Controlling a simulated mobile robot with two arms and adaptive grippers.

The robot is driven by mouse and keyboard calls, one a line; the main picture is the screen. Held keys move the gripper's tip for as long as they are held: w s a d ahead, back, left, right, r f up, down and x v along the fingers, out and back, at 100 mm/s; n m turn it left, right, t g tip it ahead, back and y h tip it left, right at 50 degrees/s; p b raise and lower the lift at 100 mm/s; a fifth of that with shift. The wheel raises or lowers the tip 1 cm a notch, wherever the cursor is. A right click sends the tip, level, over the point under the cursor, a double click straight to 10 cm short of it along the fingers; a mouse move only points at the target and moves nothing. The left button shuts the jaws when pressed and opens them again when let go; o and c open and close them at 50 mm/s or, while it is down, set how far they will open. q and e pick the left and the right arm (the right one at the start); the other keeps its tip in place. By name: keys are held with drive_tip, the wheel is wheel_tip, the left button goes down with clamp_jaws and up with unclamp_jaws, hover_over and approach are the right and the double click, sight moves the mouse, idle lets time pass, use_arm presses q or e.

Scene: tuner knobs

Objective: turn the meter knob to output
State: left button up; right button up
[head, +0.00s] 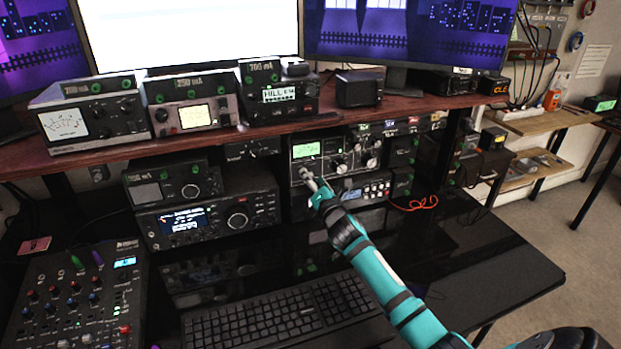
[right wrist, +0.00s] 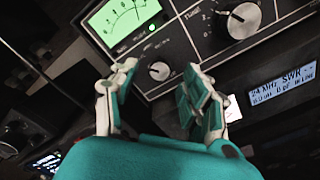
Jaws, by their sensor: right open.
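The tuner (head: 331,157) is a dark box with a green meter (head: 306,149) under the desk shelf. In the right wrist view, the green meter (right wrist: 125,24) has a small dark knob with a pale cap (right wrist: 159,71) below it, which I take to be the meter knob; I cannot read its labels. My right gripper (head: 309,178) is in front of the tuner's lower left. In the head view the gripper largely hides this knob. My left gripper is not in view.
A larger knob marked TUNE (right wrist: 238,20) is to the right of the meter. A unit with a lit SWR display (right wrist: 282,88) is below right. A black radio (head: 210,215) is left of the tuner, and a keyboard (head: 285,315) lies in front. The shelf edge (head: 225,133) runs above.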

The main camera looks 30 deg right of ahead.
drive_tip(key=shift+w+d, duration=0.15)
drive_tip(key=shift+w, duration=0.55)
clamp_jaws()
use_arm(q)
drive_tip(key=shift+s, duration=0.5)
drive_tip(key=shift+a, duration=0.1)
use_arm(e)
drive_tip(key=shift+m, duration=0.4)
use_arm(q)
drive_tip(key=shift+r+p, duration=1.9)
drive_tip(key=shift+p, duration=0.05)
use_arm(e)
drive_tip(key=shift+m, duration=7.8)
